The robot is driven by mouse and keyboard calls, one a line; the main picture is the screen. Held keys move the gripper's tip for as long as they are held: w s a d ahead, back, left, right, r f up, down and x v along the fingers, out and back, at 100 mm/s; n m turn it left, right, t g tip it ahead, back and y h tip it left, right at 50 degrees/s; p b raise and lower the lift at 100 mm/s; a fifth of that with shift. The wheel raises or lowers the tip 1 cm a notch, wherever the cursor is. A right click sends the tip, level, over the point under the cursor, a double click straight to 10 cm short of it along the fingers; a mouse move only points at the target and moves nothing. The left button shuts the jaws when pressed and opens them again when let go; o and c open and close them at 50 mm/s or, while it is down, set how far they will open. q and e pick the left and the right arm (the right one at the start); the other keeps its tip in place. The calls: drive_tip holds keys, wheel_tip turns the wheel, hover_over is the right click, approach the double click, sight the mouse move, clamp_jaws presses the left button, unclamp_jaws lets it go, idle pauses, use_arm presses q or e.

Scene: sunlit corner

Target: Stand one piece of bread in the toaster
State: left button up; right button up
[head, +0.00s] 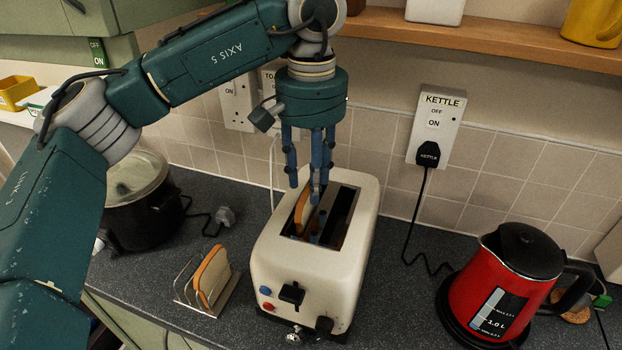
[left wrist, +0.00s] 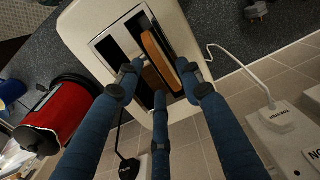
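The cream toaster (head: 305,265) stands on the dark worktop, with two slots in its top. One slice of bread (head: 302,212) stands upright in its left slot in the head view; its lower part is hidden. The slice (left wrist: 157,55) and the toaster (left wrist: 88,25) also show in the left wrist view. My left gripper (head: 312,190) points down just over the slots. Its blue fingers (left wrist: 158,80) are spread around the slice's near end, with gaps visible beside the bread, so it looks open. A wire rack (head: 228,300) left of the toaster holds more bread (head: 212,272). My right gripper is out of view.
A red kettle (head: 505,285) stands right of the toaster, its cord running to a wall socket (head: 437,125). A dark pot (head: 140,210) with a lid is at the left. A wooden shelf (head: 480,38) overhangs the back. Worktop between toaster and kettle is mostly clear.

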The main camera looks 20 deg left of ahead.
use_arm(q)
wheel_tip(320, 180, up, 11)
drive_tip(key=shift+r, duration=0.2)
idle(0.6)
